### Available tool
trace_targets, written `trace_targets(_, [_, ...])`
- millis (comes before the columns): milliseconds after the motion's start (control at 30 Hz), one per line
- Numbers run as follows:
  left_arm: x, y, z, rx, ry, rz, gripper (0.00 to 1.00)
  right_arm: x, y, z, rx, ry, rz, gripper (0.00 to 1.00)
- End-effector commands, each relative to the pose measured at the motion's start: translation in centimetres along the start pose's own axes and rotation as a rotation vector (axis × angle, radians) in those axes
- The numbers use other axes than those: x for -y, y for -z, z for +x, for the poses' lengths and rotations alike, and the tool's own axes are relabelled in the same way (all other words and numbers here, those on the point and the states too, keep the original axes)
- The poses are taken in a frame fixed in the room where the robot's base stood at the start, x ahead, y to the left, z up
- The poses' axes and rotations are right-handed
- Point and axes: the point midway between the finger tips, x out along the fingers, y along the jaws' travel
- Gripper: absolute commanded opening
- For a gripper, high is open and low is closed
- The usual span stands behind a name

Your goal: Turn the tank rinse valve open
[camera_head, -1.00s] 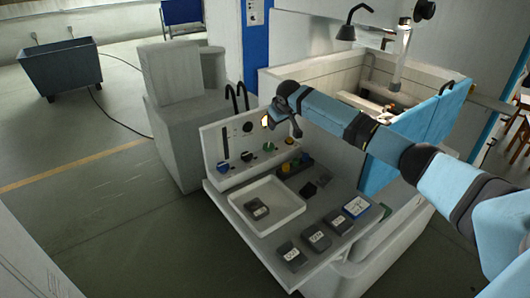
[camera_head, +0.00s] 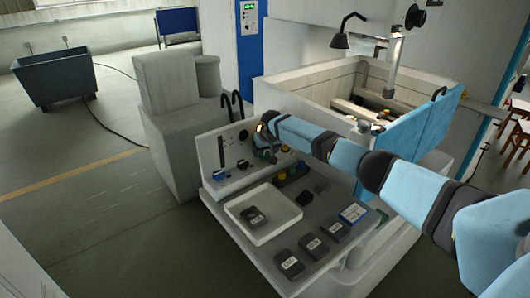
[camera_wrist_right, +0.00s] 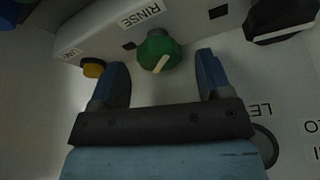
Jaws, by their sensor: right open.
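The rinse valve is a green knob (camera_wrist_right: 158,48) with a pale pointer mark, beside a RINSE label on the pale panel in the right wrist view. My right gripper (camera_wrist_right: 162,78) is open, with one finger to either side of the knob in that view. The knob's face is just ahead of the gap, and I see no finger clearly touching it. In the head view my right gripper (camera_head: 266,149) is at the upright control panel (camera_head: 208,150) and hides much of the knob. My left gripper is not in view.
A yellow button (camera_wrist_right: 93,68) and a black knob (camera_wrist_right: 282,20) flank the green knob. Below the panel, the sloping desk holds a white tray (camera_head: 238,208) and several dark labelled blocks. A walled tank (camera_head: 290,95) stands behind my right arm.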

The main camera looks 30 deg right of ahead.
Motion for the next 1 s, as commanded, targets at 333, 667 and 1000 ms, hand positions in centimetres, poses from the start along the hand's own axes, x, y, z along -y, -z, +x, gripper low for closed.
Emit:
trace_targets(333, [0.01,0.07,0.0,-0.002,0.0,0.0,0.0,-0.02,-0.04,1.23,0.0,-0.001,-0.001,0.72])
trace_targets(667, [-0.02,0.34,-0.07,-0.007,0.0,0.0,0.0,-0.04,-0.04,1.2,0.0,-0.001,-0.001,0.23])
trace_targets(1000, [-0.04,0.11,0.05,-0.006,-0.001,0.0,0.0,-0.06,-0.06,1.24,-0.001,0.015,-0.035,0.23])
